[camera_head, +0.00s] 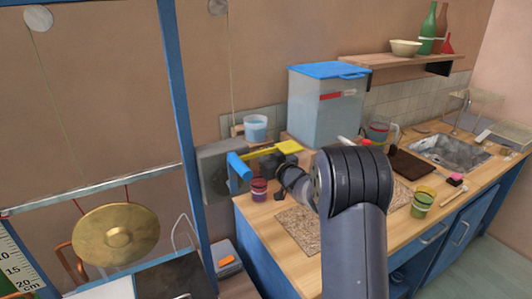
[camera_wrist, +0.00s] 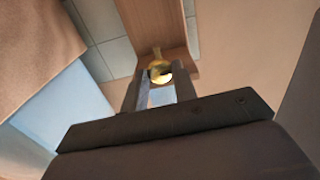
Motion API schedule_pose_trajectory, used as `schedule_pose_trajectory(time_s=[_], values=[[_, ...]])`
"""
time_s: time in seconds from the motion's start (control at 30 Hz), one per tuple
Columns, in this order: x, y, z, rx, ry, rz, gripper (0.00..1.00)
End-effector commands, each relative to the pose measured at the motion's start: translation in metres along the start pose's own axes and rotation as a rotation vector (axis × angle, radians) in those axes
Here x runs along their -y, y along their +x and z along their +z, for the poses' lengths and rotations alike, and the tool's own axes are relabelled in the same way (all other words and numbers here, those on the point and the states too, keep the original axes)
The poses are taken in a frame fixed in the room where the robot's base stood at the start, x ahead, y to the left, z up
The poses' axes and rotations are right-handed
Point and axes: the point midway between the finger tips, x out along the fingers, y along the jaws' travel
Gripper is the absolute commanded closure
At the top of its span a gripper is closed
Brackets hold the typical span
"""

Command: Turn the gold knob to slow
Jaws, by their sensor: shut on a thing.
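The gold knob (camera_wrist: 159,68) shows in the wrist view as a small shiny round piece at the end of a wooden part (camera_wrist: 160,28). My gripper (camera_wrist: 160,80) reaches up to it, with one dark finger on each side and the tips close to the knob. It is shut on the knob. The finger tips hide part of the knob's sides. Any marking for slow cannot be made out. In the head view my wrist points toward the back left of the counter, and I cannot make out the knob there.
A large clear bin with a blue lid (camera_head: 325,105) stands just behind my arm. A gong (camera_head: 116,234) hangs at left. A cutting board (camera_head: 412,168) lies right.

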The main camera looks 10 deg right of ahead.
Motion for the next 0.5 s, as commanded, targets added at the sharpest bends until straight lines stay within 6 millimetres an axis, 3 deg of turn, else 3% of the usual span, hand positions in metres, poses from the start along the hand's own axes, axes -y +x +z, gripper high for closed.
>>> schedule_pose_trajectory(time_s=[0.5], values=[[0.0,-0.0002,0.0016,0.003,0.032,0.0,0.96]])
